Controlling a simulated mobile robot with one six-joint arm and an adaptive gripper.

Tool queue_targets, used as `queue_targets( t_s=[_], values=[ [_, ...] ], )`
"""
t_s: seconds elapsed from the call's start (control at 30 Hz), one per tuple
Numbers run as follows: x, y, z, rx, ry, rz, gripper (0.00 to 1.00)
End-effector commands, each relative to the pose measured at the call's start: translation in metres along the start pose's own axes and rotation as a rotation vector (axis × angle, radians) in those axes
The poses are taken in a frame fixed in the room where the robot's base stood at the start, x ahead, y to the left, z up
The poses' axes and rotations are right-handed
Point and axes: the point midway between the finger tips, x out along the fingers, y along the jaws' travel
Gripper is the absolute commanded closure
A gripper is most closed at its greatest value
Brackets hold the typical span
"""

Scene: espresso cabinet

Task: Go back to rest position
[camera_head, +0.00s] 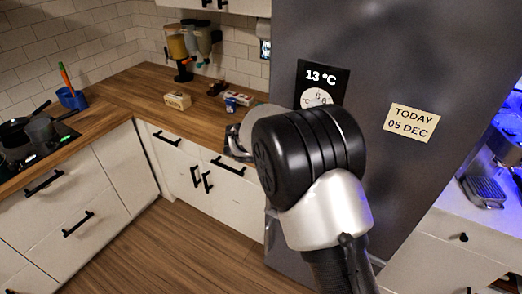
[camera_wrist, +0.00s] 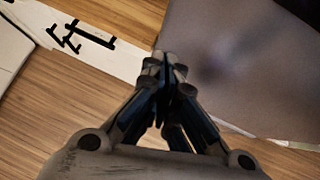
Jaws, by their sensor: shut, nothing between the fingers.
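My arm fills the middle of the head view, in front of the cabinets and the tall grey fridge. My gripper (camera_wrist: 168,75) shows in the wrist view with its fingers together and nothing between them. It hangs in free space above the wooden floor (camera_wrist: 110,90), in front of the grey fridge side (camera_wrist: 235,65).
A wooden counter (camera_head: 115,92) runs along the back and left, holding a small box (camera_head: 177,100), a blue cup (camera_head: 72,98) and a dispenser (camera_head: 181,50). The fridge (camera_head: 430,60) stands close behind my arm. An espresso machine (camera_head: 508,135) is at right. The floor (camera_head: 165,250) is clear.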

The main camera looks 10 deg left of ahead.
Motion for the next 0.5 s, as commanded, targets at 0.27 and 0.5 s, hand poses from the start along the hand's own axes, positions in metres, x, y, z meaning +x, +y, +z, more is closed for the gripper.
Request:
queue_targets(
  t_s=[0.27, 0.5],
  values=[
    [-0.054, 0.008, 0.001, 0.001, 0.002, -0.004, 1.0],
    [-0.071, 0.011, -0.001, 0.002, 0.005, -0.006, 1.0]
  ],
)
